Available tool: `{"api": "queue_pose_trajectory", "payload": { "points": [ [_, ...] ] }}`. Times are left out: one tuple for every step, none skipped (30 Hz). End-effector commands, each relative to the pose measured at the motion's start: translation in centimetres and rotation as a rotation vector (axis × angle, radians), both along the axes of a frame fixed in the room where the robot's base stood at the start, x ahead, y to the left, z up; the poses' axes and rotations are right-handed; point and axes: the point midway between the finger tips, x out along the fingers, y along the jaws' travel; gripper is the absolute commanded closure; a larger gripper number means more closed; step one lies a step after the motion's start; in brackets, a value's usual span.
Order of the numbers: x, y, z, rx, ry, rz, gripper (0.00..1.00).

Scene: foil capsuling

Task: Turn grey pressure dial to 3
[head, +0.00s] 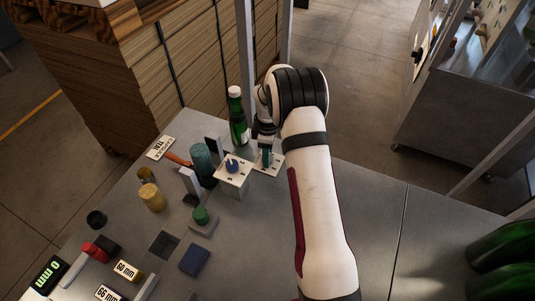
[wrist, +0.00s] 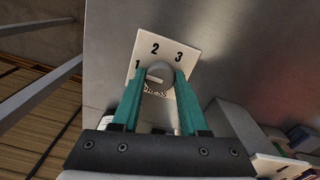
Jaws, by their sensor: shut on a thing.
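The grey pressure dial (wrist: 158,70) is a round knob on a white plate (wrist: 172,50) marked 1, 2 and 3, with lettering below that is partly hidden. A short pale mark on the dial lies low on its left side, toward the 1. My gripper (wrist: 158,77) has its teal fingers on either side of the dial and is shut on it. In the head view my gripper (head: 266,157) reaches down onto the white plate (head: 275,170) at the bench's far edge; the dial itself is hidden there.
The bench right of my arm is mostly clear, with green bottles (head: 500,245) far right.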

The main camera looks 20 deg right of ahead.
Motion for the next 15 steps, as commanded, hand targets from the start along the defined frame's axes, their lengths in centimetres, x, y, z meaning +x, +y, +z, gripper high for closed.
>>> {"api": "queue_pose_trajectory", "payload": {
  "points": [
    [0.0,0.0,0.03,0.0,0.0,-0.012,1.0],
    [0.0,0.0,0.03,0.0,0.0,-0.024,1.0],
    [0.0,0.0,0.02,0.001,0.001,-0.04,1.0],
    [0.0,0.0,0.02,0.001,0.001,-0.056,1.0],
    [-0.01,-0.01,0.01,0.001,0.001,-0.073,1.0],
    [-0.01,-0.01,0.01,0.001,0.001,-0.099,1.0],
    [-0.01,-0.01,0.0,0.001,0.001,-0.121,1.0],
    [-0.01,-0.01,0.0,0.001,0.001,-0.143,1.0],
    [-0.01,-0.01,0.0,0.001,0.001,-0.176,1.0],
    [-0.01,-0.02,0.0,0.001,0.001,-0.202,1.0],
    [-0.01,-0.02,0.0,0.001,0.001,-0.23,1.0],
    [-0.01,-0.02,0.0,0.001,0.001,-0.267,1.0],
    [-0.01,-0.02,0.0,0.001,0.001,-0.295,1.0],
    [-0.01,-0.02,-0.01,0.001,0.001,-0.324,1.0],
    [-0.02,-0.03,-0.01,0.001,0.001,-0.362,1.0]
  ]
}}
